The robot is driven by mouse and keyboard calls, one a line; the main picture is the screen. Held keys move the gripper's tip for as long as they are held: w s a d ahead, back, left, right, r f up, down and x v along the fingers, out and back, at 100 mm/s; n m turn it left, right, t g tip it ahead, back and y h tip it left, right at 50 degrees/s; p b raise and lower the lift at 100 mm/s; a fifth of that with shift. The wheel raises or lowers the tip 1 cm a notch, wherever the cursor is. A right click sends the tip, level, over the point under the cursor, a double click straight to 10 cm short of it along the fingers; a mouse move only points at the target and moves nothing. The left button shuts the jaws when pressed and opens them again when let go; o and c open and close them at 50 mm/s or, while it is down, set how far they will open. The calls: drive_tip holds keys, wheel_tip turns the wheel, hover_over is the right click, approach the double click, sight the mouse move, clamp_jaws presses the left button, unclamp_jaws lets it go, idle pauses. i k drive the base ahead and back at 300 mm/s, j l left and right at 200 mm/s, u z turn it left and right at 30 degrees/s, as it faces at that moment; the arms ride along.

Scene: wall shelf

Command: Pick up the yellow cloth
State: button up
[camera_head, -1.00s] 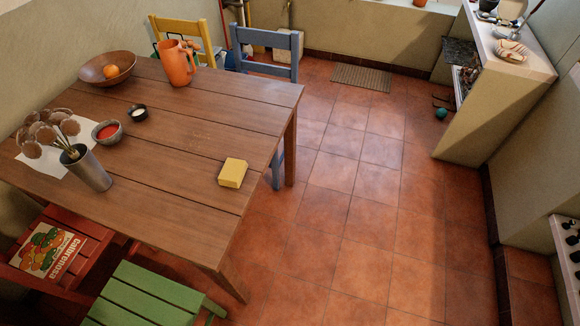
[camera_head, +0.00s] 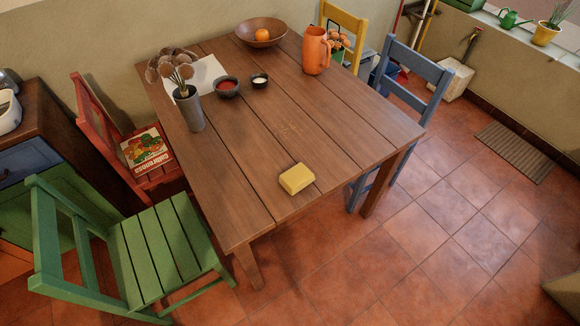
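The yellow cloth (camera_head: 297,179) is a small, folded, block-like shape. It lies flat on the wooden table (camera_head: 330,150), close to the edge nearest me. Nothing covers it and nothing touches it. My gripper and arm do not show in this view, so I cannot see whether the gripper is open or shut.
Also on the table are an orange jug (camera_head: 316,52), a wooden bowl (camera_head: 262,33), a grey vase (camera_head: 189,108) and two small bowls. Green (camera_head: 160,245), red (camera_head: 140,165) and blue (camera_head: 410,85) chairs stand around it.

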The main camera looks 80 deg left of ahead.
sight(299, 176)
drive_tip(key=i+u, duration=0.15)
drive_tip(key=u, duration=0.25)
drive_tip(key=i+u, duration=0.15)
drive_tip(key=u, duration=0.2)
drive_tip(key=i+l+u, duration=0.1)
drive_tip(key=u, duration=0.3)
drive_tip(key=i+l+u, duration=0.1)
drive_tip(key=u, duration=0.25)
drive_tip(key=i+l+u, duration=0.15)
drive_tip(key=u, duration=0.35)
drive_tip(key=i+l+u, duration=0.2)
drive_tip(key=u, duration=0.3)
drive_tip(key=i+l+u, duration=0.15)
drive_tip(key=l+u, duration=0.2)
drive_tip(key=u, duration=0.15)
drive_tip(key=l+u, duration=0.3)
drive_tip(key=u, duration=0.2)
drive_tip(key=i, duration=0.05)
